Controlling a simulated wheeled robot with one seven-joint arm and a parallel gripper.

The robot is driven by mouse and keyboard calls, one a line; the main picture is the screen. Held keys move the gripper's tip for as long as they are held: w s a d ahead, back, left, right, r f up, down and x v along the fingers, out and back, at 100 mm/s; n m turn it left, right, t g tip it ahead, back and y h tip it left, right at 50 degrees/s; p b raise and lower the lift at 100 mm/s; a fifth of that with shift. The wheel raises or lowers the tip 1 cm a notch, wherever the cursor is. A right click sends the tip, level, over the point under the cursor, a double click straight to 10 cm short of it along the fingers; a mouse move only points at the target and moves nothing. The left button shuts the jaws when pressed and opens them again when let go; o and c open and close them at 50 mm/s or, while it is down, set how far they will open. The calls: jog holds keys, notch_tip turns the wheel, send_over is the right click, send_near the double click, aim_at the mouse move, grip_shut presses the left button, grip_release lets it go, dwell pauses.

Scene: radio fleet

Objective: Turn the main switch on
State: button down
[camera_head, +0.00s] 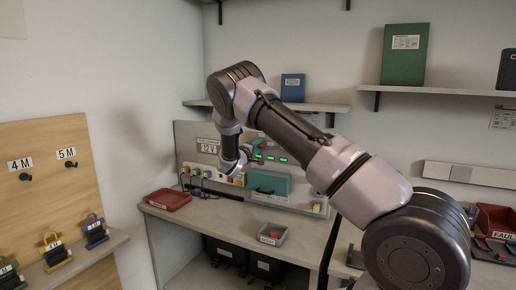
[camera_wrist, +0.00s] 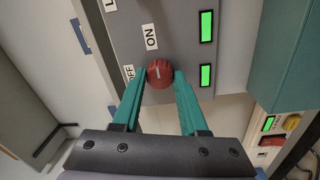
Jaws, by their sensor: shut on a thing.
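The main switch is a round red knob (camera_wrist: 159,73) on a grey panel in the wrist view. The ON label (camera_wrist: 152,37) is above it, and the OFF label (camera_wrist: 128,73) is to its left, partly covered by a finger. A short pale mark on the knob looks roughly upright in the picture, toward ON. My gripper (camera_wrist: 161,77) has its teal fingers closed on both sides of the knob. In the head view my gripper (camera_head: 256,148) is at the 12 V panel (camera_head: 208,130), and the knob cannot be made out there.
Green lights (camera_wrist: 206,75) glow beside the knob. A teal box (camera_head: 268,183) stands close below my gripper in the head view. A red tray (camera_head: 167,199) and a grey bin (camera_head: 272,234) are on the bench. A shelf (camera_head: 325,107) hangs above the panel.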

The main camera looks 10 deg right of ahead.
jog(key=shift+f, duration=0.1)
dwell(0.4)
jog(key=shift+c, duration=2.2)
grip_release()
jog(key=v, duration=1.1)
